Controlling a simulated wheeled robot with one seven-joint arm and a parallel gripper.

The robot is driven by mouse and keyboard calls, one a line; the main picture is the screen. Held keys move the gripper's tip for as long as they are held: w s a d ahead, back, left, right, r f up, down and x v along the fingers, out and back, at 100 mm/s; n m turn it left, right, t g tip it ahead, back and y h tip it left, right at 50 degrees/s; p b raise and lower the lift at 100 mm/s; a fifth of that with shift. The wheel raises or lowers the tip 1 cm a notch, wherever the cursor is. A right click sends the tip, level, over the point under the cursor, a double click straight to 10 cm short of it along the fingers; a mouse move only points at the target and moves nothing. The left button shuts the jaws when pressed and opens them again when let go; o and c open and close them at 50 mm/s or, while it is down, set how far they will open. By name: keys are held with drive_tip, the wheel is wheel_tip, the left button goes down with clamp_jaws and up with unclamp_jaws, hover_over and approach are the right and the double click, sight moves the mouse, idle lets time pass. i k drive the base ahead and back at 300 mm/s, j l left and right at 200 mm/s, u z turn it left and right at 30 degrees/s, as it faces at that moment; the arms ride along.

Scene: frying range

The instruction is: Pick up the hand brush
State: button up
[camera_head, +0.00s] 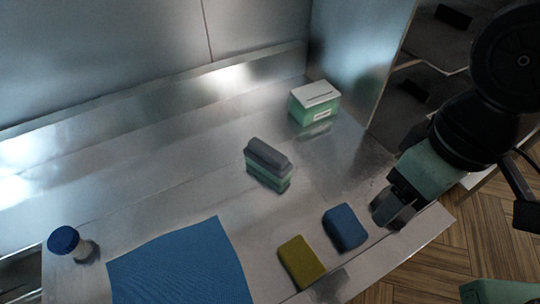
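The hand brush appears to be the block with a grey top and a green lower part (268,165), standing on the metal counter near its middle. My gripper (392,212) is at the right, over the counter's right end, well apart from the brush. Its dark fingers point down and left. Nothing shows clearly between them, and I cannot make out the gap.
A blue sponge-like block (345,228) and a yellow one (302,262) lie near the front edge, left of my gripper. A green and white box (315,103) stands behind the brush. A blue cloth (180,265) and a blue-capped container (65,241) are at left.

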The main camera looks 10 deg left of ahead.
sight(272, 163)
drive_tip(key=l+u, duration=0.1)
drive_tip(key=u, duration=0.4)
drive_tip(key=l+u, duration=0.1)
drive_tip(key=u, duration=0.35)
drive_tip(key=l+u, duration=0.1)
drive_tip(key=u, duration=0.4)
drive_tip(key=l+u, duration=0.1)
drive_tip(key=u, duration=0.35)
drive_tip(key=l+u, duration=0.1)
drive_tip(key=u, duration=0.4)
drive_tip(key=k+l, duration=0.5)
drive_tip(key=u, duration=0.05)
